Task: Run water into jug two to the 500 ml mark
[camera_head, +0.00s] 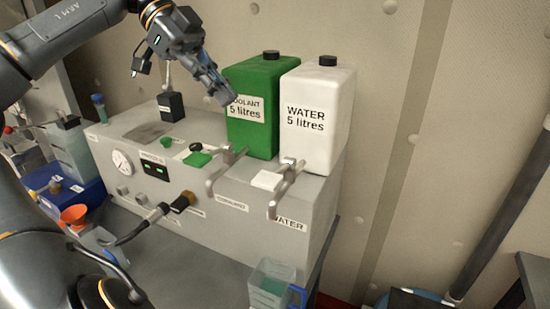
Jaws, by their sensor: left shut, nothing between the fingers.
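A clear jug with a blue handle (268,281) stands at the front, below the water tap (283,189). Its lower part looks greenish; I cannot read a mark, a number or a water level on it. The water tap has a white lever plate and a grey spout above the jug. The white water tank (318,140), labelled WATER 5 litres, stands upright on the grey bench unit. My left gripper (226,97) is shut and empty, in front of the green coolant tank's upper left side. It is apart from the water tap and jug. My right gripper is out of view.
The green coolant tank (262,135) stands beside the water tank, with a green-levered tap (222,172) in front. The grey bench unit (250,208) carries a gauge (122,162) and a small display.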

